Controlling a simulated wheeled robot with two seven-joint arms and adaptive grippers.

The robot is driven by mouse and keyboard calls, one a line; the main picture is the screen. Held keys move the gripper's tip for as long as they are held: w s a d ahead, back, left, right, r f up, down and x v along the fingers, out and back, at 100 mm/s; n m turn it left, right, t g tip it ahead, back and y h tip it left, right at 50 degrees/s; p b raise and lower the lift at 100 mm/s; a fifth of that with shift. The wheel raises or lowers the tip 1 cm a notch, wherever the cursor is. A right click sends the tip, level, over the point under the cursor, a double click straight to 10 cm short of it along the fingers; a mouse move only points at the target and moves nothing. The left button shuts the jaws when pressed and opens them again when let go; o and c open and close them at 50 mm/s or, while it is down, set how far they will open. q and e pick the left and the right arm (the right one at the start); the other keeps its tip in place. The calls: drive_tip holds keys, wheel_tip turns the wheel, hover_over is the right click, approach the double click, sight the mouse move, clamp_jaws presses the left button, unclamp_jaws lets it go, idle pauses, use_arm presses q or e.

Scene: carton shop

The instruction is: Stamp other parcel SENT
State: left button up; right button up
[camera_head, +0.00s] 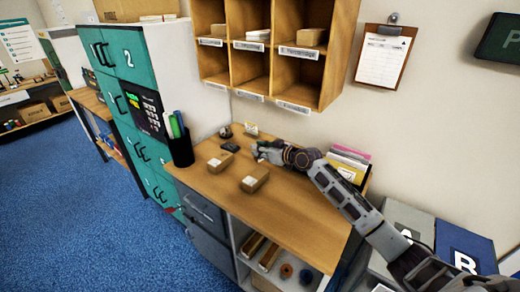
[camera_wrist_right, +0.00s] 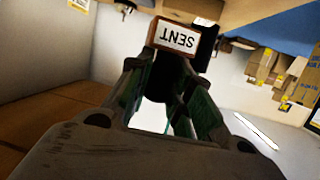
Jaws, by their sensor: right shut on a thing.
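Two small brown parcels lie on the wooden counter (camera_head: 300,215): one parcel (camera_head: 220,162) farther left, the other parcel (camera_head: 255,180) nearer the front. A dark flat pad (camera_head: 230,147) lies behind them. My right gripper (camera_head: 260,151) is low over the counter, behind the parcels and right of the pad. It is shut on the stamp (camera_wrist_right: 178,38), whose SENT label faces the right wrist camera upside down. In the head view the stamp is too small to make out. Whether either parcel bears a mark cannot be told. My left gripper is not in view.
A dark pen cup (camera_head: 181,151) stands at the counter's left edge beside teal lockers (camera_head: 130,95). A small bell-like item (camera_head: 225,132) and a little card (camera_head: 250,129) stand at the back. Wooden pigeonholes (camera_head: 279,88) hang above. The front right counter is clear.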

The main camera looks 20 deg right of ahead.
sight(259, 161)
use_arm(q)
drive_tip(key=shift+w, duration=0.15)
use_arm(e)
drive_tip(key=shift+w+f, duration=0.1)
drive_tip(key=shift+w, duration=0.1)
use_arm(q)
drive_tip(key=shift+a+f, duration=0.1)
use_arm(e)
drive_tip(key=shift+s, duration=0.1)
drive_tip(key=shift+f+b, duration=1.9)
drive_tip(key=shift+f, duration=1)
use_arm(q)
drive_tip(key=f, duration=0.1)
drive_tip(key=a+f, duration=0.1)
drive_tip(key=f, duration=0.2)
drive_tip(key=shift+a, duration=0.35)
use_arm(e)
drive_tip(key=shift+f, duration=0.1)
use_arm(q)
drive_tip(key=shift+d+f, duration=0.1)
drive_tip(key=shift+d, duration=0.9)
